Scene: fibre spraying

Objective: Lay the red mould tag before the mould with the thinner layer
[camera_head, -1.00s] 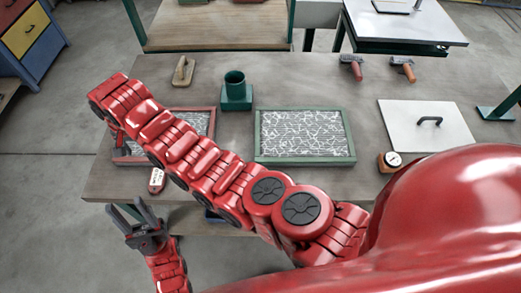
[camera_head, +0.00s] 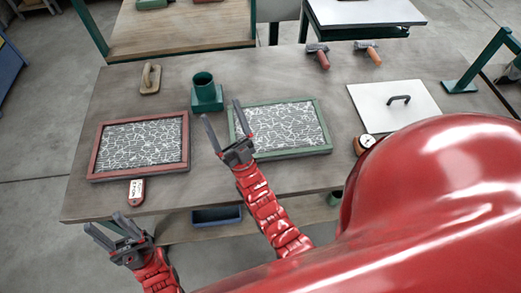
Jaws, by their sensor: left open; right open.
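The red mould tag (camera_head: 136,191), with a white label, lies on the workbench at the front edge of the red-framed mould (camera_head: 138,172). The green-framed mould (camera_head: 292,153) lies to its right. Both hold a white fibre layer over a dark bed; I cannot tell for sure which layer is thinner. My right gripper (camera_head: 222,110) is open and empty, and in this view it overlaps the left side of the green-framed mould. My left gripper (camera_head: 103,224) is open and empty at the bench's front edge, below and left of the tag.
A green cup on a square base (camera_head: 206,95) and a wooden-handled float (camera_head: 151,78) stand behind the moulds. A white board with a handle (camera_head: 385,112), a dial gauge (camera_head: 365,143) and two hand tools (camera_head: 320,56) are to the right. A blue tray (camera_head: 216,217) sits below the bench top.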

